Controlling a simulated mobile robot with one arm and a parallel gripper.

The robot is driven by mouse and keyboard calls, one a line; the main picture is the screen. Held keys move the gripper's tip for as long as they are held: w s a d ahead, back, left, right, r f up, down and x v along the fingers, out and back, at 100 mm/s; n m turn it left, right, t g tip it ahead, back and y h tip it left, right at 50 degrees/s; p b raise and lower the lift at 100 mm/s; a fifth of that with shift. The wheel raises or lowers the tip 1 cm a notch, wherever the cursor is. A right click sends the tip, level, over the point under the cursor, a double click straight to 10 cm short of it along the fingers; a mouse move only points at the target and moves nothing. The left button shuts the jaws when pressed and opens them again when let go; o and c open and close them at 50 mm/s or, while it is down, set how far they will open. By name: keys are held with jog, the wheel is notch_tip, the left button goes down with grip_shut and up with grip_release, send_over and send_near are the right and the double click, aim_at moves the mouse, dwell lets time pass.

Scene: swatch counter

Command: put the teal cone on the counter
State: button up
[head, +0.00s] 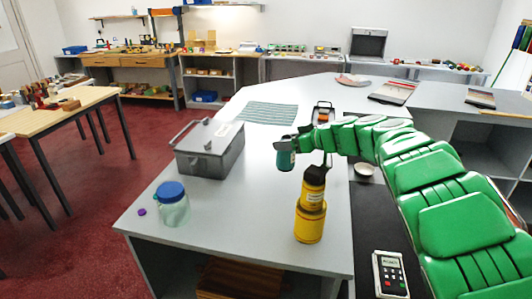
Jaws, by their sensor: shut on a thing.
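The teal cone (286,160) is a small, dark-topped, roughly cylindrical piece near the middle of the head view. My gripper (294,142) is at the end of my green arm, which reaches in from the right, and is shut on the cone's upper part. The cone is upright, over the grey counter (250,215). I cannot tell whether its base touches the counter or hangs just above it. The fingertips are small and partly hidden by the wrist.
A yellow-and-black stacked piece (311,207) stands close in front of the cone. A grey metal box (210,150) is to the left, with a blue-lidded jar (173,206) nearer. A striped teal cloth (268,112) lies behind. The counter's front middle is clear.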

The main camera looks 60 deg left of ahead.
aim_at(292, 169)
jog(key=shift+s+f, duration=0.15)
jog(key=shift+f, duration=2.4)
jog(key=shift+s+f, duration=0.15)
jog(key=shift+f, duration=2.35)
jog(key=shift+f, duration=0.15)
jog(key=o, duration=1.4)
jog(key=shift+w+d+r, duration=0.2)
jog(key=shift+d+r, duration=0.1)
jog(key=shift+d, duration=0.05)
jog(key=v, duration=1.1)
jog(key=shift+w, duration=0.1)
